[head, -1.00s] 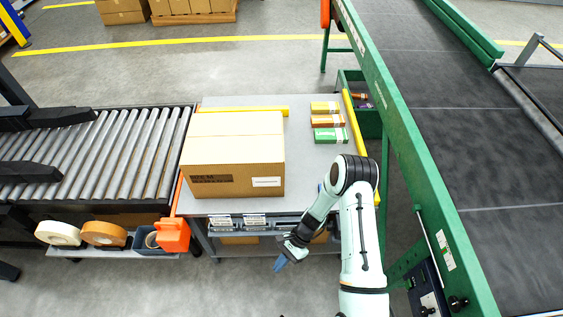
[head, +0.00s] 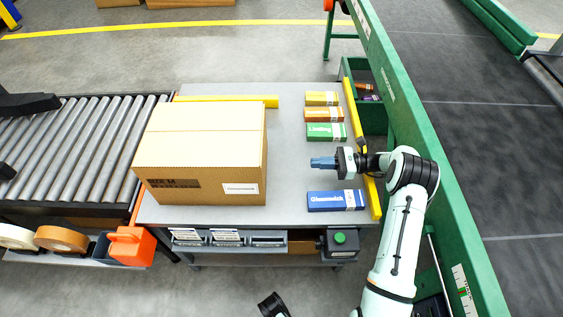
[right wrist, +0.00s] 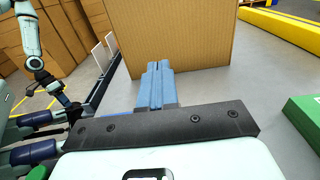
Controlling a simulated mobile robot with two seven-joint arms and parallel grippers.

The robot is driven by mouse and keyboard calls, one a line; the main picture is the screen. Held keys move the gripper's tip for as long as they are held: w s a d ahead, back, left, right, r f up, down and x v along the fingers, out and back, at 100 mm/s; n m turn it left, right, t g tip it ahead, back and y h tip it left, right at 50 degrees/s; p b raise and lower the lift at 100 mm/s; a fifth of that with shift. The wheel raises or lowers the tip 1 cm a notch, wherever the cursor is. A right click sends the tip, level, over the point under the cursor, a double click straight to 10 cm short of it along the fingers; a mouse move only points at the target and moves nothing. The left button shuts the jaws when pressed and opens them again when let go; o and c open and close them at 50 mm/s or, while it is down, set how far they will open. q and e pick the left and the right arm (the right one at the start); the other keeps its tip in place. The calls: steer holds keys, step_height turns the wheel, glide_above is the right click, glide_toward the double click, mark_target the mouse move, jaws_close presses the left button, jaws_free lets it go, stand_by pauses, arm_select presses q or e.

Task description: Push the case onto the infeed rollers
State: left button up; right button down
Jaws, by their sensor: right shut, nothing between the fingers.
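The cardboard case (head: 205,150) sits closed and upright on the grey table, at its left part, beside the infeed rollers (head: 70,140). My right gripper (head: 312,163) is shut and empty over the table, to the right of the case, with its blue fingers pointing left at the case's right side. In the right wrist view the blue fingers (right wrist: 157,85) point at the case's wall (right wrist: 170,35), and a gap seems to remain in the head view. A small part of my left arm shows at the bottom of the head view; its gripper cannot be made out.
Small cartons, yellow (head: 322,98), orange (head: 323,115), green (head: 326,132) and blue (head: 336,200), lie on the table's right part. A yellow rail (head: 228,101) runs behind the case. Tape rolls (head: 60,239) and an orange dispenser (head: 131,246) stand front left. A green-framed conveyor (head: 415,130) is at right.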

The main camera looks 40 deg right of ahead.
arm_select(q)
steer(key=shift+w+a+f+t+b, duration=0.15)
steer(key=shift+w+a+f+b, duration=0.1)
steer(key=shift+w+f, duration=0.15)
steer(key=shift+w+a+f+t+b, duration=0.15)
steer(key=shift+w+a+f+b, duration=0.1)
steer(key=shift+w, duration=0.2)
arm_select(e)
steer(key=x, duration=1.4)
